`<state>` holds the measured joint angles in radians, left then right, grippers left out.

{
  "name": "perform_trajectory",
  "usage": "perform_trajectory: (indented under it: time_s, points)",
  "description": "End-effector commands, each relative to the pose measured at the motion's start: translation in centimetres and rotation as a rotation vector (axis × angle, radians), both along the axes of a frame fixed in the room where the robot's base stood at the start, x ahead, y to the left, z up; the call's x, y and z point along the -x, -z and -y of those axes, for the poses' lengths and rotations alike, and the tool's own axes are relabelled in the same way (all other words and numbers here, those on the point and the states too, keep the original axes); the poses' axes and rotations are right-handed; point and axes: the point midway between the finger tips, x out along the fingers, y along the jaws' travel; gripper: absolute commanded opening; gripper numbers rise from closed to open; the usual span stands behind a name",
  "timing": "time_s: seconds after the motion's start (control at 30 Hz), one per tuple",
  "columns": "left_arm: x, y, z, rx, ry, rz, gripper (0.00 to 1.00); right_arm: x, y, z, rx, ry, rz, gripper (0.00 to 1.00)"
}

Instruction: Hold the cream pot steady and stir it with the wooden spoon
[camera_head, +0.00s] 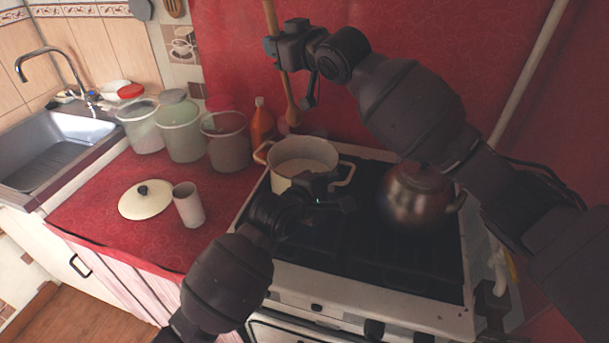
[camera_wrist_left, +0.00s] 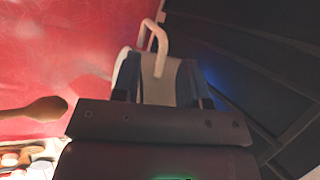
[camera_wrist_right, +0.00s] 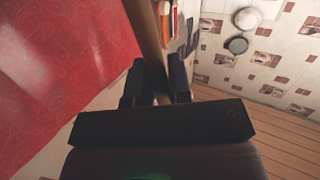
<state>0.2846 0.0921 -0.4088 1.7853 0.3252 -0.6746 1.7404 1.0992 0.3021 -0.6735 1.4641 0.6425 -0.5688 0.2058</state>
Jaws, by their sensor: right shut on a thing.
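The cream pot (camera_head: 279,181) stands upright on the back left of the stove, with pale contents visible inside. My left gripper (camera_head: 322,182) is at the pot's front side. In the left wrist view its fingers are spread, with the pot (camera_wrist_left: 155,88) and a looped handle beyond or between them; contact cannot be told. My right gripper (camera_head: 283,54) is shut on the wooden spoon (camera_head: 289,95), high up by the red wall. The spoon hangs nearly upright, its bowl end low and just behind the pot's left side. The spoon's shaft (camera_wrist_right: 147,35) runs between the right fingers.
A copper kettle (camera_head: 415,195) stands on the stove right of the pot. A red-brown bottle (camera_head: 262,122), several tubs, a cream lid (camera_head: 146,199) and a pale cup (camera_head: 188,205) are on the red counter to the left. The sink (camera_head: 55,145) is far left.

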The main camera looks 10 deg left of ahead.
Motion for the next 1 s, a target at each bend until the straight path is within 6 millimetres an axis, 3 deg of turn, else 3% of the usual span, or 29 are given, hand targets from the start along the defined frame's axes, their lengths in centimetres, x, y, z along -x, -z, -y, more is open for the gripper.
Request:
perform_trajectory:
  time_s: [0.5,1.0]
  points:
    - [6.4,-2.2,-4.4,0.0,0.002,-0.001,0.4,0.0,0.0,0.0,0.0,0.0,0.0,0.0]
    - [7.2,-2.5,-4.9,0.0,0.003,0.001,0.4,0.0,0.0,0.0,0.0,0.0,0.0,0.0]
